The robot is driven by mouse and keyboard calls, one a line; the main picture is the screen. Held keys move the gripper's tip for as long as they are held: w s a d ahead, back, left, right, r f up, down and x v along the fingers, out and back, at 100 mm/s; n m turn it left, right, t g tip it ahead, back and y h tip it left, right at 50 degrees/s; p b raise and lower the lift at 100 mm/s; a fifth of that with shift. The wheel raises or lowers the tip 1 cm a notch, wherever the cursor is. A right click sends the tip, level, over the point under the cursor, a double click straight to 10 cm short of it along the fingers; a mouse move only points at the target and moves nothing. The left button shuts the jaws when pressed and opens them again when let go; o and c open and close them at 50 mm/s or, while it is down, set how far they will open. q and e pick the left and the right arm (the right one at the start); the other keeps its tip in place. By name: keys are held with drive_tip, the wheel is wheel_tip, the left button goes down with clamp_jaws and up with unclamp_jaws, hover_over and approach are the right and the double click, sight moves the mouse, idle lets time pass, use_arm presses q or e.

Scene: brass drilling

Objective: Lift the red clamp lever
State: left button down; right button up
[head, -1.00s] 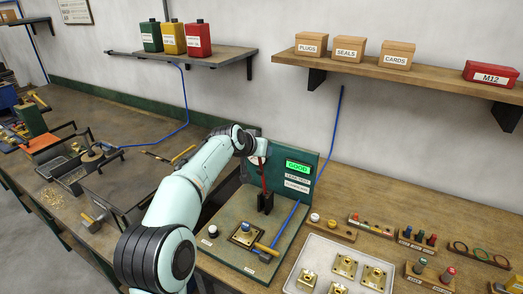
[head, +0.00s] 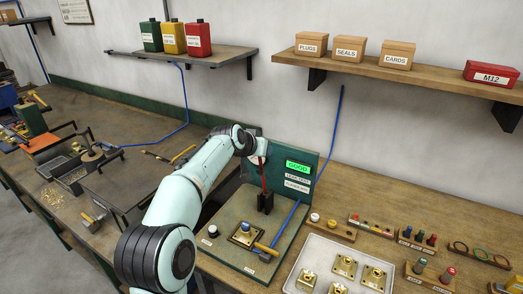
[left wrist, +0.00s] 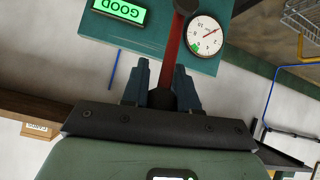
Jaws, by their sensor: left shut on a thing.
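The red clamp lever (head: 264,179) stands roughly upright above a black clamp block (head: 265,203) on the green leak-test fixture (head: 213,229). My left gripper is at the lever's upper end in the head view, its fingers mostly hidden by the wrist. In the left wrist view, the red lever (left wrist: 172,50) runs between the two fingers of my left gripper (left wrist: 162,80), which is shut on it. A brass part (head: 244,238) with a blue top sits on the fixture below. My right gripper is out of view.
The green back panel (head: 327,163) has a lit GOOD display (head: 298,167); a round gauge (left wrist: 206,36) shows in the left wrist view. A white tray (head: 294,275) with brass parts stands at the right.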

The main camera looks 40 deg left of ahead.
use_arm(q)
drive_tip(key=shift+d+f, duration=0.15)
drive_tip(key=shift+f, duration=0.3)
drive_tip(key=c, duration=1.1)
unclamp_jaws()
drive_tip(key=shift+w, duration=0.1)
drive_tip(key=shift+o, duration=1.1)
drive_tip(key=shift+w, duration=0.2)
drive_tip(key=shift+s+r, duration=0.35)
drive_tip(key=shift+r, duration=0.05)
drive_tip(key=b+v, duration=0.1)
drive_tip(key=v, duration=1.1)
drive_tip(key=shift+s+r, duration=0.15)
drive_tip(key=shift+s, duration=0.1)
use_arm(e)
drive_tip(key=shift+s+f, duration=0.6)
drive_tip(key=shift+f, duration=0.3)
